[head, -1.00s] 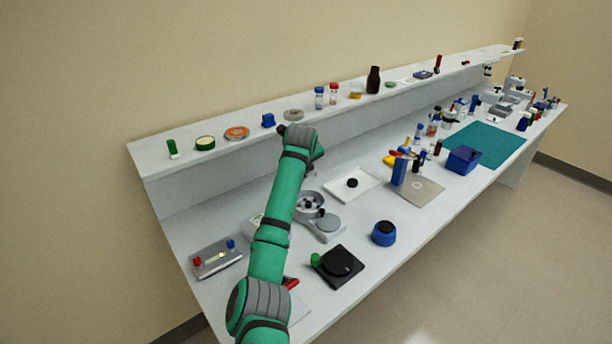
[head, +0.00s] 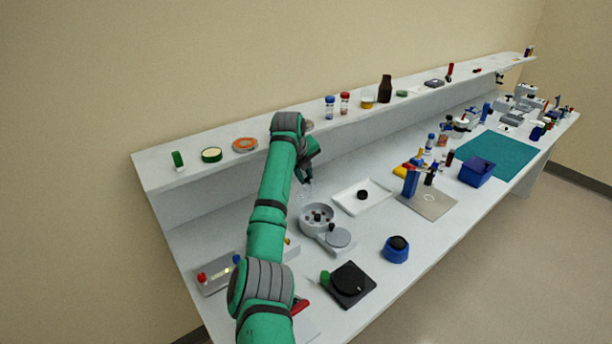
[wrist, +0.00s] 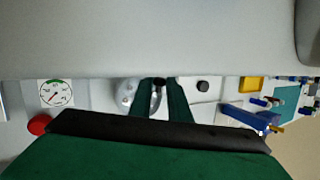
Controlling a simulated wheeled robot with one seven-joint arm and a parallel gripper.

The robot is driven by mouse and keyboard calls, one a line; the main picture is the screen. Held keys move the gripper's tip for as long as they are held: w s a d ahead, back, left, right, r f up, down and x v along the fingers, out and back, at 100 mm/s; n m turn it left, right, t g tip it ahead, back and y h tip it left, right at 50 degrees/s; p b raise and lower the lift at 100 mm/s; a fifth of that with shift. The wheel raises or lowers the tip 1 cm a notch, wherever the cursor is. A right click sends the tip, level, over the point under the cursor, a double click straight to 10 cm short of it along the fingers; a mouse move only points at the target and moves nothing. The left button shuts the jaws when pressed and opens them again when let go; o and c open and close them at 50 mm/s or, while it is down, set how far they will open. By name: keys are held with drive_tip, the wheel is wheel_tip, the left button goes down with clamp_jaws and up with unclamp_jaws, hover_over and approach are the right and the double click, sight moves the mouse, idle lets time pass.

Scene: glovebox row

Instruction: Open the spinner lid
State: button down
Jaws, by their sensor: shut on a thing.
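The spinner (head: 333,241) is a light grey machine on the bench, with a round bowl at its back left and a grey disc at its front right. Dark pieces show inside the bowl. A faint, clear shape, seemingly the spinner lid (head: 305,191), stands raised behind the bowl, just below my gripper (head: 307,178). In the wrist view my gripper (wrist: 160,97) has its two dark green fingers close around a thin grey piece, with part of the spinner (wrist: 125,94) beside them. My gripper is shut on what seems to be the lid's edge or handle; the exact contact is unclear.
A white tray (head: 350,203) with a black piece lies right of the spinner. A black square device (head: 361,293) and a blue round device (head: 396,258) stand in front. The upper shelf (head: 220,168) runs close behind my arm.

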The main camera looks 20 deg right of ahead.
drive_tip(key=c, duration=1.7)
unclamp_jaws()
drive_tip(key=shift+w, duration=0.1)
drive_tip(key=v, duration=1.1)
